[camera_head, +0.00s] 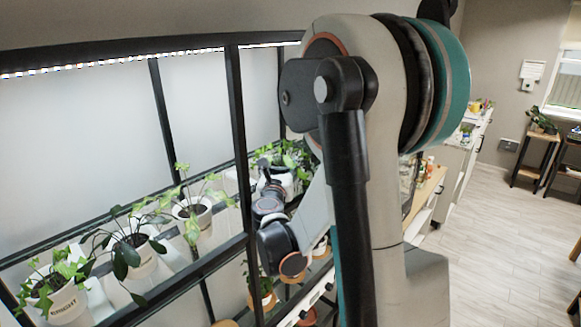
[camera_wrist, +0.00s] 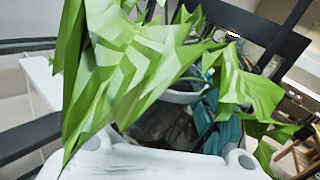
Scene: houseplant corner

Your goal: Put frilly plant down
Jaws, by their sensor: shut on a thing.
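The frilly plant (camera_wrist: 130,70) has large, bright green, pleated leaves that fill much of the wrist view. A light pot rim (camera_wrist: 182,96) shows beneath the leaves, and most of the pot is hidden. My gripper (camera_wrist: 185,122) is shut on the plant's pot, with dark and teal parts around it. In the head view my arm reaches into the framed shelf, and my gripper (camera_head: 279,172) is at its far end, among green leaves (camera_head: 292,153). I cannot tell whether the pot touches the shelf.
Several potted plants stand on the shelf to the left: a pothos in a lettered white pot (camera_head: 66,303), a dark-leaved plant (camera_head: 138,258) and a leafy one (camera_head: 192,212). Black frame posts (camera_head: 238,140) stand close to my arm. More pots (camera_head: 262,300) sit below.

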